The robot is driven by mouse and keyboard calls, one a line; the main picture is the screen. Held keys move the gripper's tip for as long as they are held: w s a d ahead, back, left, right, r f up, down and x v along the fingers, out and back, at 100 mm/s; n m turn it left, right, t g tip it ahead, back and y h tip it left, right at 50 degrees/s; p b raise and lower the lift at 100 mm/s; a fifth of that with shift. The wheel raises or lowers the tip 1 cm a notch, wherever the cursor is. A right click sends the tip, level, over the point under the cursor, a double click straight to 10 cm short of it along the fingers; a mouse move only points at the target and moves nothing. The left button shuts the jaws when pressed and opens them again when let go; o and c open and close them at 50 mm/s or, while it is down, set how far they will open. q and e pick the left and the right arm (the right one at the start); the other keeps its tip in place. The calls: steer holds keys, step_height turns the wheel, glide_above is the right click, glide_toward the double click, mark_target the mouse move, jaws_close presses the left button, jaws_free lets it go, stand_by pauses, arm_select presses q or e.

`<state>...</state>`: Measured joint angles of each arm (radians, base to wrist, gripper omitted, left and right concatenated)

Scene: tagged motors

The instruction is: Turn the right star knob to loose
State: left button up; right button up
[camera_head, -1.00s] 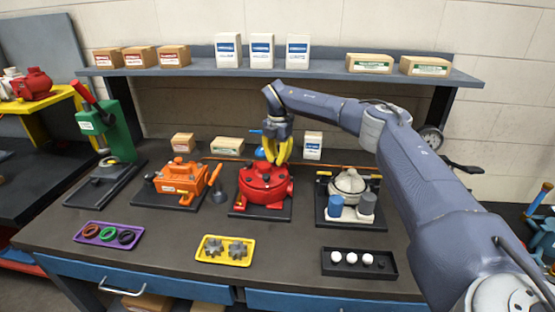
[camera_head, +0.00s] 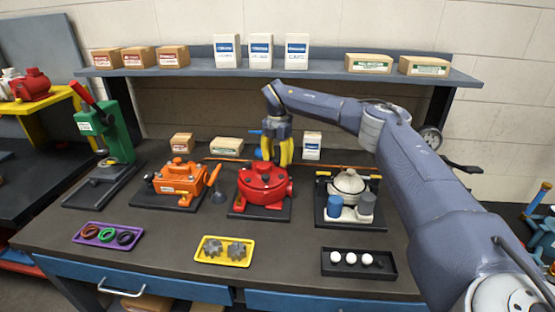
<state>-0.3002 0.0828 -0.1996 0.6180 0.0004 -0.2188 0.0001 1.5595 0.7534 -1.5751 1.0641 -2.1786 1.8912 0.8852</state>
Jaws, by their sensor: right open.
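A red round motor housing (camera_head: 264,188) with small bolts or knobs on its lid sits on a dark base plate in the middle of the bench. Which of these is the right star knob is too small to tell. My right gripper (camera_head: 277,158) has yellow fingers pointing down. It is open at the back right edge of the red housing's top and hides that part. I cannot tell whether the fingers touch anything. A blue part (camera_head: 255,132) shows just left of the gripper. My left gripper is not in view.
An orange housing (camera_head: 180,180) stands left, a grey-white pump (camera_head: 348,184) right. Purple (camera_head: 84,240), yellow (camera_head: 203,254) and black (camera_head: 328,268) trays line the front. A shelf (camera_head: 300,72) with boxes spans the back. My right arm covers the bench's right side.

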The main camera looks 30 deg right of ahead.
mark_target(277, 159)
step_height(277, 159, up, 12)
stand_by(0.6)
steer(key=shift+f, duration=0.1)
